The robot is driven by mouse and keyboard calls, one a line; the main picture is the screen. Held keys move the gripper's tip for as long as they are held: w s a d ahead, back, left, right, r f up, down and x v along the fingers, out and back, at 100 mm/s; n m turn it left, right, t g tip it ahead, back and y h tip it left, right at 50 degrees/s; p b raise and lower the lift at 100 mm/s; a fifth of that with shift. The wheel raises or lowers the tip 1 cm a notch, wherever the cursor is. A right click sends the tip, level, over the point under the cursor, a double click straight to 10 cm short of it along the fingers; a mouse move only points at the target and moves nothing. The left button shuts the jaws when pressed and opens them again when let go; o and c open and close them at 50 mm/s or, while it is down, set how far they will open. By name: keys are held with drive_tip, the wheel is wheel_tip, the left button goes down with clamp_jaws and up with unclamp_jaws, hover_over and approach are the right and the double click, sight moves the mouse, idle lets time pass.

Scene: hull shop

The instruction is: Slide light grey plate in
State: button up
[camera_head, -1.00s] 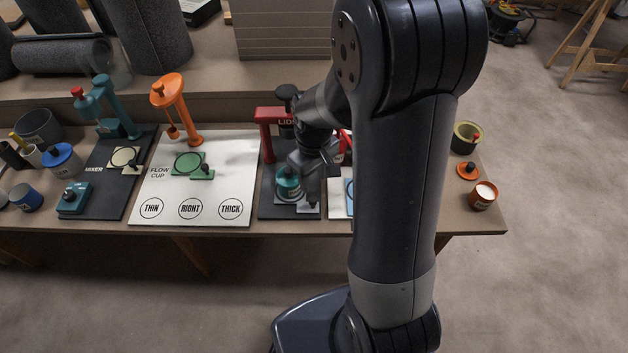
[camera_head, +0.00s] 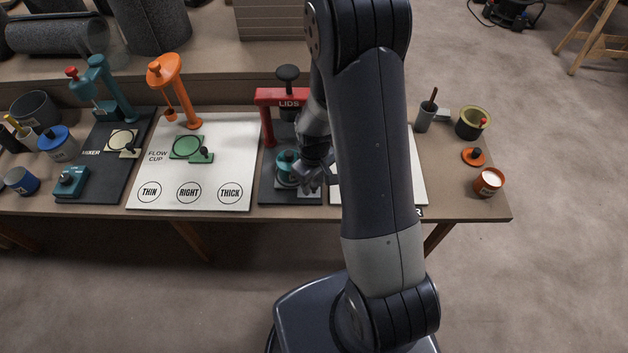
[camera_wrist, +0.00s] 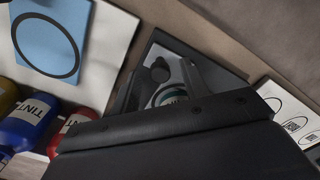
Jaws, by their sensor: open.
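The light grey plate (camera_wrist: 190,76) lies on the dark mat (camera_head: 270,165) of the red LIDS press (camera_head: 270,99). Only slivers of the plate show in the wrist view, beside a dark round knob (camera_wrist: 160,70). A teal-topped can (camera_head: 287,162) stands at the plate under the press; a bit of it shows in the wrist view behind my gripper. My gripper (camera_head: 326,180) is open, low at the front right of the can, close to the plate's handle side. Whether it touches the plate is hidden.
Tint bottles (camera_wrist: 25,122) and a blue plate with a ring (camera_wrist: 50,38) are near the wrist. The white flow cup board (camera_head: 220,140) lies left of the press. A grey pot with a brush (camera_head: 425,117) and a candle-like orange cup (camera_head: 489,181) stand at the right.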

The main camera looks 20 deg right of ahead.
drive_tip(key=shift+c, duration=0.5)
clamp_jaws()
